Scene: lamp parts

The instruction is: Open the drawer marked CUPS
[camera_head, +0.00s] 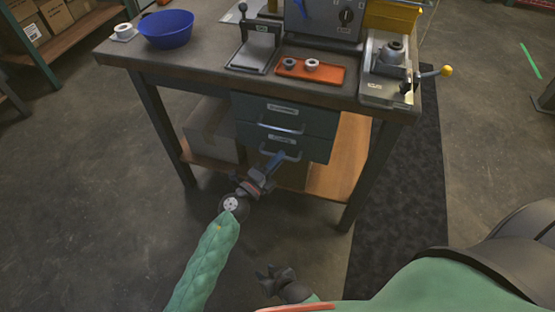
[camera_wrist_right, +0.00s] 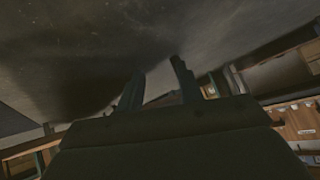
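Two dark teal drawers sit under the workbench top in the head view, an upper drawer (camera_head: 315,121) and a lower drawer (camera_head: 318,150). Each has a bar handle and a small pale label. The lettering is too small to read, so I cannot tell which one says CUPS. Both drawers look closed. My left gripper (camera_head: 275,160) is at the lower drawer's handle (camera_head: 264,155), its fingertips overlapping it in the picture. I cannot tell whether it grips the bar. My right gripper (camera_head: 274,274) is low in front of me, away from the bench. The right wrist view shows its fingers (camera_wrist_right: 158,85) apart and empty.
The workbench top (camera_head: 210,70) carries a blue bowl (camera_head: 166,29), a white roll (camera_head: 124,32), an orange tray (camera_head: 290,70) with two small rings, and metal devices. A wooden lower shelf (camera_head: 345,165) holds a box (camera_head: 210,130). The floor in front is clear.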

